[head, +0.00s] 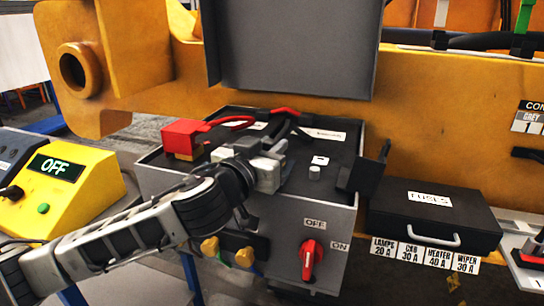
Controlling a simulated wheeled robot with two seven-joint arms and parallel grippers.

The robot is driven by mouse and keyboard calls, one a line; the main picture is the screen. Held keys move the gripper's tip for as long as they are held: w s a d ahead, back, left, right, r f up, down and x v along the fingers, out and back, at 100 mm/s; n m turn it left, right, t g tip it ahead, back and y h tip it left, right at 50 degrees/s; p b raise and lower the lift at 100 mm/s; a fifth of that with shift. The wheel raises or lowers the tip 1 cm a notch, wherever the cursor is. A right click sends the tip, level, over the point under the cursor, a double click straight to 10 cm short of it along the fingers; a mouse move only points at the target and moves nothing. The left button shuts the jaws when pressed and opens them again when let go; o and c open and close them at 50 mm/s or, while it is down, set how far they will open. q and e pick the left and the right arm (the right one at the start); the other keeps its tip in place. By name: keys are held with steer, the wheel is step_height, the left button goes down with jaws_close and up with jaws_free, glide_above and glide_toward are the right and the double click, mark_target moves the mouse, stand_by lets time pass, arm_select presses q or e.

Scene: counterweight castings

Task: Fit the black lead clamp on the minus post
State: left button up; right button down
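The black lead clamp appears to be the dark block (362,174) at the right wall of the open grey box, tilted and partly over the rim. A short pale post (314,172), apparently the minus post, stands bare inside the box beside a small white label (320,160). My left gripper (268,172) is over the left-middle of the box, left of the post and apart from the black block. Its fingers blend with grey parts behind, so its opening is unclear. My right gripper is out of view.
A red clamp cover (181,138) with a red cable sits at the box's left. The raised lid (292,45) stands behind. A red rotary switch (311,260) is on the front of the box (340,225). A black fuse case (432,218) is at right, a yellow OFF unit (75,185) at left.

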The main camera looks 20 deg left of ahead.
arm_select(q)
jaws_close()
steer(key=shift+r, duration=0.15)
